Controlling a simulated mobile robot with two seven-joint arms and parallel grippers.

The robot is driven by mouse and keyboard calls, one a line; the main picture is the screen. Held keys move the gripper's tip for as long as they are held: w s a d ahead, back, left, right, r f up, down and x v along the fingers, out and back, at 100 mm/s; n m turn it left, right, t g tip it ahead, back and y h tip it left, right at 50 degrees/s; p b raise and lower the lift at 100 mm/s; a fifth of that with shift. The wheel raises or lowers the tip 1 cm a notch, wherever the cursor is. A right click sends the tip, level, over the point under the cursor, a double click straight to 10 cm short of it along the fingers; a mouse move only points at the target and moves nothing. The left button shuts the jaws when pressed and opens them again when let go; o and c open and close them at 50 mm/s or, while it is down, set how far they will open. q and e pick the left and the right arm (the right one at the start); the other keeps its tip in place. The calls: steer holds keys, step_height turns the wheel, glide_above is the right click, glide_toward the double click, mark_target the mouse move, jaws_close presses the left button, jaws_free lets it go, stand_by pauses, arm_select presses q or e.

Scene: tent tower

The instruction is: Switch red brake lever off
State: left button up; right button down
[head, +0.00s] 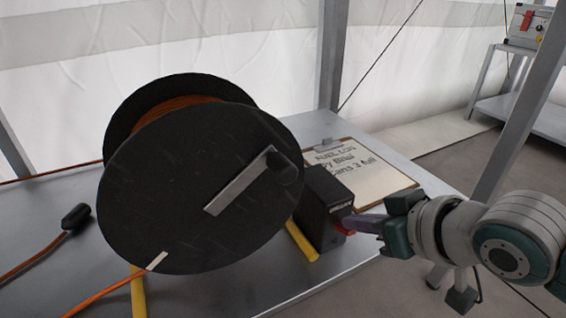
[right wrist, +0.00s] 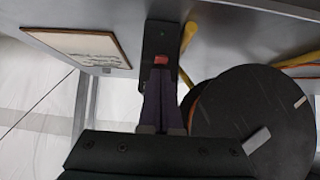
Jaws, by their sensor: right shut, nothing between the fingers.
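The red brake lever (head: 342,228) shows as a small red piece at the lower front of a black box (head: 326,196), beside the large cable reel (head: 200,180). My right gripper (head: 360,224) comes in from the right, with its shut fingers reaching the lever. In the right wrist view the red lever (right wrist: 161,59) lies just beyond the closed fingertips (right wrist: 160,75), against the black box (right wrist: 157,38). The fingers hold nothing. They partly hide the lever, and I cannot tell whether they touch it. My left gripper is not in view.
The reel stands on yellow supports (head: 301,241) on a grey table (head: 310,130). A clipboard (head: 375,180) lies behind the box. An orange cable (head: 95,298) and a black plug (head: 76,216) are at left. A metal post (head: 333,55) rises behind.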

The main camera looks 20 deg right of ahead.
steer(key=shift+w, duration=0.15)
steer(key=shift+f, duration=0.15)
steer(key=shift+s+f+t+b, duration=0.25)
steer(key=shift+s+t+b, duration=0.1)
steer(key=shift+t+b, duration=0.35)
steer(key=shift+t, duration=0.3)
